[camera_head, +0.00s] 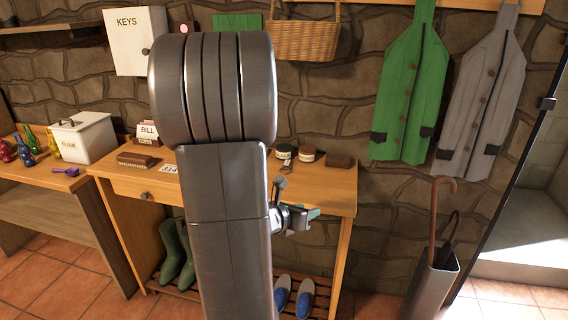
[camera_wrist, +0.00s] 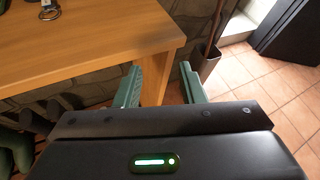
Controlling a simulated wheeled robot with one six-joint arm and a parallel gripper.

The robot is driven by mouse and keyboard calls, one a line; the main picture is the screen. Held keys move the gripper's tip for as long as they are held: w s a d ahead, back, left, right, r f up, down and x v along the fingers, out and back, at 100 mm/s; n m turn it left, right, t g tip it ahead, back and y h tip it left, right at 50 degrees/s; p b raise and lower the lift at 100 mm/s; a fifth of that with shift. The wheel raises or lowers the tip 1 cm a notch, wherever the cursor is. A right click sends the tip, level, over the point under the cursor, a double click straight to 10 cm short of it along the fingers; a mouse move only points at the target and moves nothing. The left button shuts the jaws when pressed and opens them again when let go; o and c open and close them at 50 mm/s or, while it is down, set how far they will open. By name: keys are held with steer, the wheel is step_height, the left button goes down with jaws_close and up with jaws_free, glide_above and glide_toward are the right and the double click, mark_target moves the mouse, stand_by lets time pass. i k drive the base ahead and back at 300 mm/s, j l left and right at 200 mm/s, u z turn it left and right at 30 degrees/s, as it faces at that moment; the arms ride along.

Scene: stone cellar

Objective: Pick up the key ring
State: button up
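The key ring (camera_wrist: 49,12) shows at the upper left edge of the wrist view, a metal ring lying on the wooden table and partly cut off by the frame. In the head view part of my gripper (camera_head: 302,215) shows beside the table's front edge.
Boots (camera_head: 178,252) and shoes (camera_head: 304,298) are on the rack below. An umbrella stand (camera_head: 432,285) stands right, with open tiled floor between.

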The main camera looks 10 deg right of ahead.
mark_target(286, 165)
steer(key=i+l, duration=0.2)
steer(key=l, duration=0.2)
steer(key=i+l, duration=0.2)
steer(key=l, duration=0.15)
steer(key=i+l+u, duration=0.1)
steer(key=l, duration=0.3)
steer(key=i+l, duration=0.25)
steer(key=l, duration=0.15)
steer(key=l+u, duration=0.1)
steer(key=u, duration=1.25)
steer(key=i+l, duration=0.05)
